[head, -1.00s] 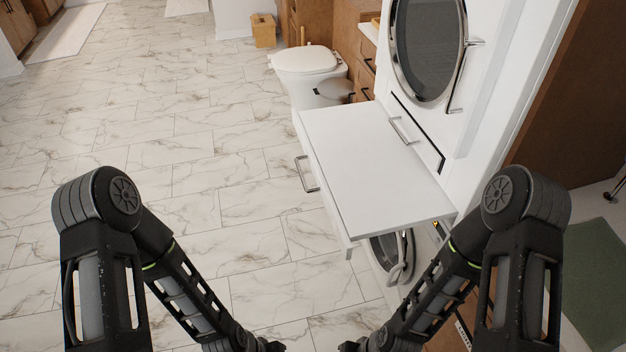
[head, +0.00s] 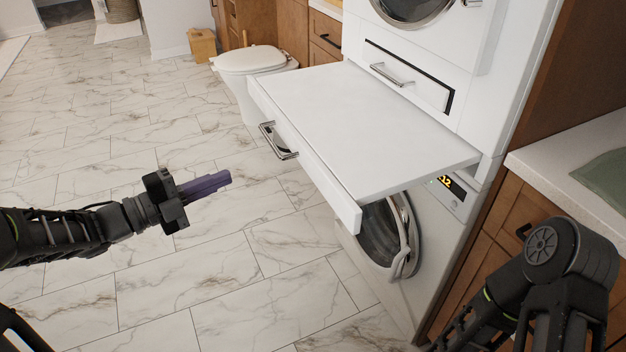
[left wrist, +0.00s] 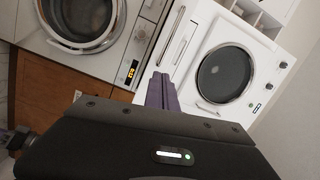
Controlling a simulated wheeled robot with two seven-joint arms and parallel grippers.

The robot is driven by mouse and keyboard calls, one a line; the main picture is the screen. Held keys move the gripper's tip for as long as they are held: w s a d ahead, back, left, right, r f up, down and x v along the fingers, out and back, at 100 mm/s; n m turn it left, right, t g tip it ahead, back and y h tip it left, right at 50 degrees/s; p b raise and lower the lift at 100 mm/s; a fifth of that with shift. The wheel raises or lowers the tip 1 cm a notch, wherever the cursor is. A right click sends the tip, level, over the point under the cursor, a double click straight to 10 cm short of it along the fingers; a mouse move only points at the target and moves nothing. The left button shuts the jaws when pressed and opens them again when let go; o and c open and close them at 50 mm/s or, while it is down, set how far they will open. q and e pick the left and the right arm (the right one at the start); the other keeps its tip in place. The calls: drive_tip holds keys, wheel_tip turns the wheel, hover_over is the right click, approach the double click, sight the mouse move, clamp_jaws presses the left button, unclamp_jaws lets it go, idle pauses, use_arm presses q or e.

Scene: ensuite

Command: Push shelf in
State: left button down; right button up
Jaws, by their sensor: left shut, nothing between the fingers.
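The white shelf (head: 365,120) is pulled out from between two stacked machines and stands out into the room. Its front panel (head: 300,158) carries a metal handle (head: 277,141). In the left wrist view the shelf (left wrist: 177,42) shows edge-on beyond the fingers. My left gripper (head: 220,181) is shut and empty, with purple fingers pointing right. In the head view it lies left of the shelf front, with a gap between. The fingers also show in the left wrist view (left wrist: 160,88). My right arm is at the lower right; its gripper is out of frame.
A lower washer (head: 385,240) with a round door is under the shelf, and an upper machine (head: 415,8) is above. A toilet (head: 250,65) stands behind. A counter (head: 570,150) is at the right. Marble floor on the left is clear.

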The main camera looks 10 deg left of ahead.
sight(309, 165)
use_arm(q)
drive_tip(key=s+d+m+g+h, duration=0.1)
drive_tip(key=m, duration=0.1)
drive_tip(key=s+d+m+g+h, duration=0.1)
drive_tip(key=s+m, duration=0.1)
drive_tip(key=shift+d+r+g, duration=0.3)
drive_tip(key=shift+d+r, duration=0.05)
drive_tip(key=shift+d, duration=0.1)
drive_tip(key=b+x, duration=0.1)
drive_tip(key=x, duration=1.2)
drive_tip(key=shift+w+d+r, duration=0.1)
drive_tip(key=shift+w+d, duration=0.1)
drive_tip(key=shift+d, duration=0.2)
